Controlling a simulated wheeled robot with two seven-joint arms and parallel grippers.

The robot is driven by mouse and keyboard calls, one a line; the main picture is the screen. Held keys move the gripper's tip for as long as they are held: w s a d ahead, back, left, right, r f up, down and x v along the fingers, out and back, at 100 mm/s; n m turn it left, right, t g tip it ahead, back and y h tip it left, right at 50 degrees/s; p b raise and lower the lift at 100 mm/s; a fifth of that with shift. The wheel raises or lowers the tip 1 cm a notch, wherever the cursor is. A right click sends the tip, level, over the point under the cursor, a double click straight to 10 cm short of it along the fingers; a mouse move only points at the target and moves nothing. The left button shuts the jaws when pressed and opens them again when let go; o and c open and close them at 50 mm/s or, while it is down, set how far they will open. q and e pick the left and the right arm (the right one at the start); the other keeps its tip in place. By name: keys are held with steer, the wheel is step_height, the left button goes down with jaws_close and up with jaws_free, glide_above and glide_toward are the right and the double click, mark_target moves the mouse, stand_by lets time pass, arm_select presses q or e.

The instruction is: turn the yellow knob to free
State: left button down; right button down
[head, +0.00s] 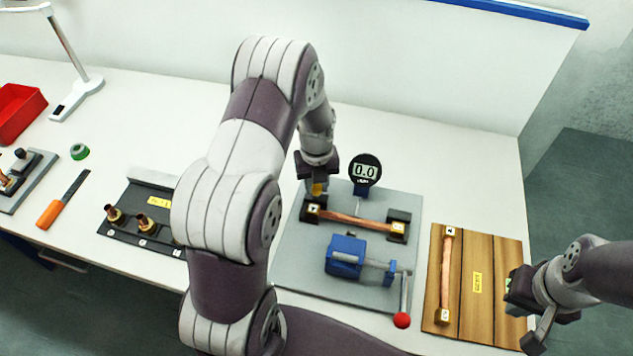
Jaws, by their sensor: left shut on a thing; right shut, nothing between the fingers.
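A small part of the yellow knob (317,189) shows on the grey fixture plate (300,262), at its back left, just behind the left end of a copper rod (352,218). My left gripper (317,184) points down over the knob and is shut on it. The fingers hide most of the knob, so its pointing direction and any markings cannot be read. My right gripper (514,292) is shut and empty at the right edge of the wooden board.
A round gauge (365,170) reading 0.0 stands close right of my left gripper. A blue clamp (345,256) with a red-balled lever (402,320) sits in front. The wooden board (490,250) holds another copper rod (446,272). A black rack (125,232) lies left.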

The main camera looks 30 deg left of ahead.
mark_target(316, 186)
arm_select(q)
steer(key=shift+w+r, duration=0.15)
steer(key=shift+w, duration=0.05)
steer(key=c, duration=1)
jaws_free()
steer(key=shift+o, duration=0.8)
steer(key=shift+s, duration=0.15)
step_height(316, 186, up, 13)
steer(key=b, duration=0.2)
steer(key=shift+f+b, duration=0.2)
steer(key=shift+b, duration=0.2)
